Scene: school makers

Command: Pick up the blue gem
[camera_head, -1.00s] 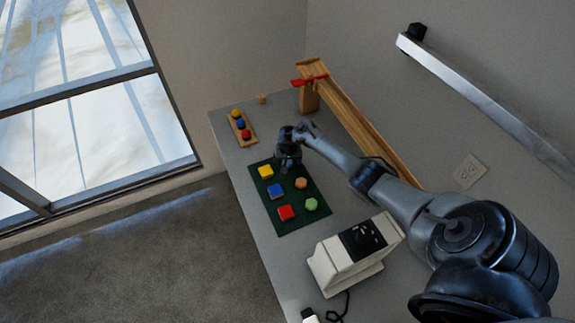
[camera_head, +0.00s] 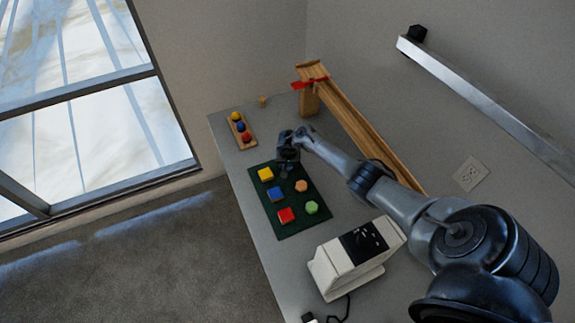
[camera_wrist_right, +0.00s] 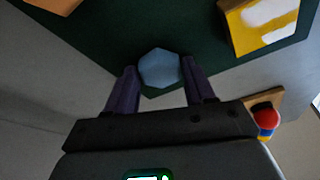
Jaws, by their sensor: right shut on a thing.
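The blue gem (camera_wrist_right: 159,68) is a light-blue hexagonal piece in the right wrist view, between the two fingers of my right gripper (camera_wrist_right: 160,84). The fingers are shut on its sides. In the head view my right gripper (camera_head: 286,165) is over the far right corner of the dark green mat (camera_head: 297,222), and it hides the gem there. I cannot tell whether the gem touches the mat. My left gripper is not in view.
On the mat are yellow (camera_head: 265,174), blue (camera_head: 276,194) and red (camera_head: 286,215) blocks, with orange (camera_head: 301,186) and green (camera_head: 311,207) hexagons. A wooden ball tray (camera_head: 249,143), a wooden ramp (camera_head: 355,115) and a white machine (camera_head: 345,263) stand around it.

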